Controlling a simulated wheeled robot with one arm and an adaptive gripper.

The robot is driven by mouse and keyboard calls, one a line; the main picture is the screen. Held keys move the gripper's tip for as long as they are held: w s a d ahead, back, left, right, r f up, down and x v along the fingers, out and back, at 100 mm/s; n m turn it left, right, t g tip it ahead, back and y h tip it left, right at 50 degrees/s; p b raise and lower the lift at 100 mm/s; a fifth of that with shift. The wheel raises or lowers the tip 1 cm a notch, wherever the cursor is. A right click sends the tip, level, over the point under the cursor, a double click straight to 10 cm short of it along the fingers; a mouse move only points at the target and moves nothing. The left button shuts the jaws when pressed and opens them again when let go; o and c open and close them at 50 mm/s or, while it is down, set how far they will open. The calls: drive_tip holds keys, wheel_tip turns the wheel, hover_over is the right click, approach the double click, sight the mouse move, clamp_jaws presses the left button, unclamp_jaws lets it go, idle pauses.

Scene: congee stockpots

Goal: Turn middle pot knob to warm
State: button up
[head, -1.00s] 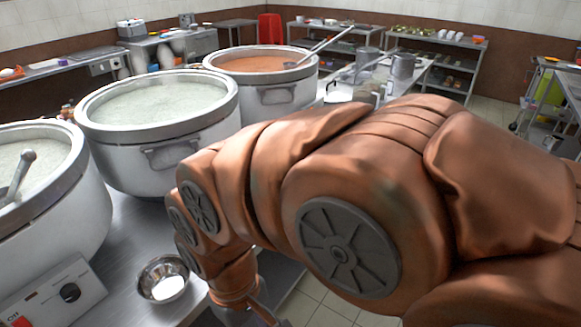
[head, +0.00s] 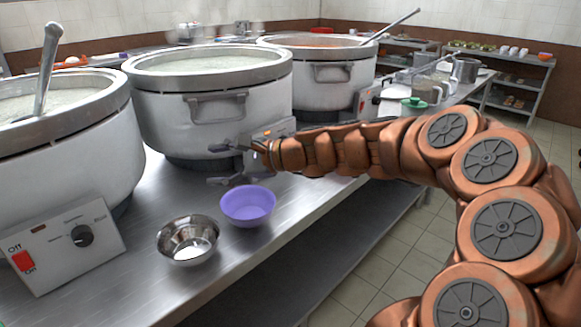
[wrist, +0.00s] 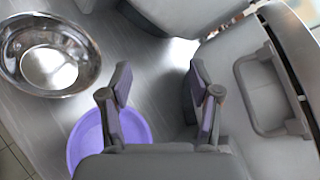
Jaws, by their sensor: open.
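The middle pot (head: 180,115) is a big grey stockpot of pale congee with a side handle. Its control box (head: 275,130) shows only partly behind my wrist, and I cannot make out its knob. My gripper (head: 215,164) is open and empty, in front of the middle pot's lower wall, with its fingers pointing left. In the wrist view, the open fingers (wrist: 160,78) have bare counter between them, and the middle pot's wall and handle (wrist: 268,95) are at the right.
A purple bowl (head: 248,205) and a metal bowl (head: 188,240) stand on the counter near my gripper. The left pot (head: 65,160) has a control box with a red switch and dark knob (head: 82,236). The far pot (head: 320,75) stands behind. The floor at right is clear.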

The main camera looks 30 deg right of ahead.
drive_tip(key=w+d+f+m+t+h+b, duration=0.1)
drive_tip(key=d+m, duration=0.3)
drive_tip(key=d, duration=0.5)
drive_tip(key=w+d+f+m+t+h+b, duration=0.2)
drive_tip(key=d+f+m+t+h+b, duration=0.1)
drive_tip(key=d, duration=0.6)
drive_tip(key=w+d+f+m+t+h+b, duration=0.1)
drive_tip(key=d+f+m+t+h, duration=0.1)
drive_tip(key=d+m, duration=0.4)
drive_tip(key=shift+w+d+f+m+t+h+b, duration=0.15)
drive_tip(key=shift+d+f, duration=0.15)
drive_tip(key=shift+d, duration=0.25)
drive_tip(key=shift+d+f+m+t+h+b, duration=0.1)
drive_tip(key=shift+d+f+h, duration=0.15)
drive_tip(key=shift+d, duration=0.25)
drive_tip(key=shift+w+d+f+m+t+h+b, duration=0.15)
drive_tip(key=shift+d+f, duration=0.15)
drive_tip(key=shift+d, duration=0.4)
drive_tip(key=w+a+b, duration=0.1)
drive_tip(key=w, duration=0.6)
drive_tip(key=shift+w+a, duration=0.2)
drive_tip(key=shift+a, duration=0.1)
drive_tip(key=shift+r, duration=0.1)
drive_tip(key=c, duration=1.1)
drive_tip(key=shift+c, duration=0.3)
